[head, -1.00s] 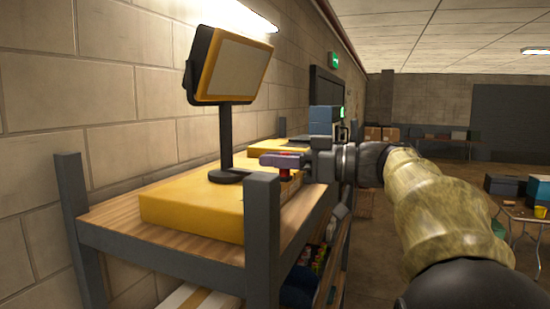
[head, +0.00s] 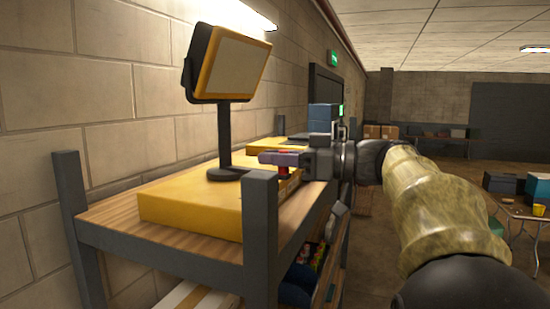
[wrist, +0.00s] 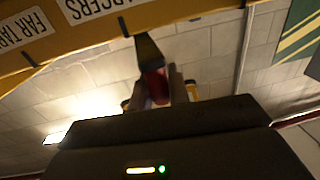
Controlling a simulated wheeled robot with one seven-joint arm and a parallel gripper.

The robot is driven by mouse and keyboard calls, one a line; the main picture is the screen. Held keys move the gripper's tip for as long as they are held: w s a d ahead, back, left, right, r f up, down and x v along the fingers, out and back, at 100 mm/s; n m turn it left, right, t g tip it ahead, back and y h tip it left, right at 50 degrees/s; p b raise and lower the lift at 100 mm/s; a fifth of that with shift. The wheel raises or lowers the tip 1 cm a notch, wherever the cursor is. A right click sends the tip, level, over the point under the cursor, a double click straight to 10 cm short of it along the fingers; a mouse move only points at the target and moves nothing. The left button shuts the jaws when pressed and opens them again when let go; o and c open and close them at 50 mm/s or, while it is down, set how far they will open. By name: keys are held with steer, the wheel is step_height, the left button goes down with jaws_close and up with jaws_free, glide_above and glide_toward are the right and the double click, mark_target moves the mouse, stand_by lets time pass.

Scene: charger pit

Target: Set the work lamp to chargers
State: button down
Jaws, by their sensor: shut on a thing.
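The work lamp (head: 233,62) stands on a dark post and round base on a yellow box (head: 190,215) on the shelf top. Its pale panel faces right. My gripper (head: 270,158) is at the right side of the box, shut on a red-tipped lever (wrist: 153,82); a bit of red also shows under the fingers in the head view. In the wrist view, a yellow panel (wrist: 85,45) carries black marks and labels reading "...ARGERS" and "FAR TAB...", both cut off. The dark lever stem meets the panel just right of the mark near "...ARGERS". The fingers partly hide the lever.
The grey shelf post (head: 261,235) stands close in front of my gripper. Blue boxes (head: 322,117) are behind it along the wall. A table with a yellow cup (head: 538,210) is far right.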

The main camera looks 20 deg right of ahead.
stand_by(0.4)
steer(key=c, duration=1.6)
jaws_free()
steer(key=shift+d, duration=0.1)
steer(key=shift+o, duration=1.4)
steer(key=shift+s+d, duration=0.1)
steer(key=shift+d, duration=0.05)
steer(key=b+v, duration=0.4)
steer(key=v, duration=1.3)
steer(key=shift+b, duration=0.35)
